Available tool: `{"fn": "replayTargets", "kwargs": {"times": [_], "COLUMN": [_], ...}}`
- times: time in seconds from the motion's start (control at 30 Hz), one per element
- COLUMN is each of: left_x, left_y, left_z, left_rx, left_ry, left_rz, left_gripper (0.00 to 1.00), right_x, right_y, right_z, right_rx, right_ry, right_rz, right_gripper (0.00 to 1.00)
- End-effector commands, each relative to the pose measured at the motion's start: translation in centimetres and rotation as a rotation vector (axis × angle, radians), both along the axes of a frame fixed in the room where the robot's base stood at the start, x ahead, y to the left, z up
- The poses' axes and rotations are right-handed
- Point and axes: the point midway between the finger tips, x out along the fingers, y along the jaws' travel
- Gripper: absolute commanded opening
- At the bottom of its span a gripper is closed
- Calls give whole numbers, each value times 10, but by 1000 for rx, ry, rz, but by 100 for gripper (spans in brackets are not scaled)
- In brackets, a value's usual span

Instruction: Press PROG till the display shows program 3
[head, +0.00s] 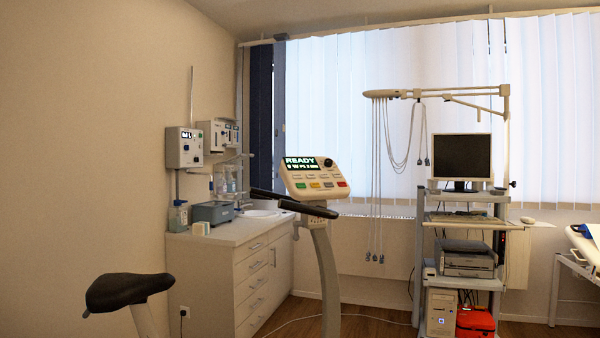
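The console (312,181) of an exercise bike stands near the middle of the head view, tilted on its post. Its display (301,164) is lit and reads READY, with a smaller second line that I cannot read for certain. A dark round knob (328,162) sits right of the display. Below is a row of coloured buttons, among them a green one (300,185), a yellow one (314,185) and a red one (341,184). Their labels are too small to read, so I cannot tell which is PROG. Neither of my grippers is in view.
The bike's dark handlebars (308,209) stick out left of and below the console. Its black saddle (127,291) is at the lower left. A white cabinet with a sink (262,213) stands behind. A equipment trolley with a monitor (461,157) is at the right.

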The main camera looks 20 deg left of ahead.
Motion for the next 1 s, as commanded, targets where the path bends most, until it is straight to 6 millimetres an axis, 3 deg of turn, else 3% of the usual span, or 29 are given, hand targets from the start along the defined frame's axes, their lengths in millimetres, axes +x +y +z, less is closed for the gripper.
{"fn": "replayTargets", "kwargs": {"times": [0.43,0.63,1.0], "left_x": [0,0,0], "left_y": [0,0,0], "left_z": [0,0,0], "left_rx": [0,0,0], "left_ry": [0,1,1], "left_rz": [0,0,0], "left_gripper": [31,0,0], "right_x": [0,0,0], "right_y": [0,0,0], "right_z": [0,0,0], "right_rx": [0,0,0], "right_ry": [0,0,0], "right_rz": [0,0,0], "right_gripper": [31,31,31]}}
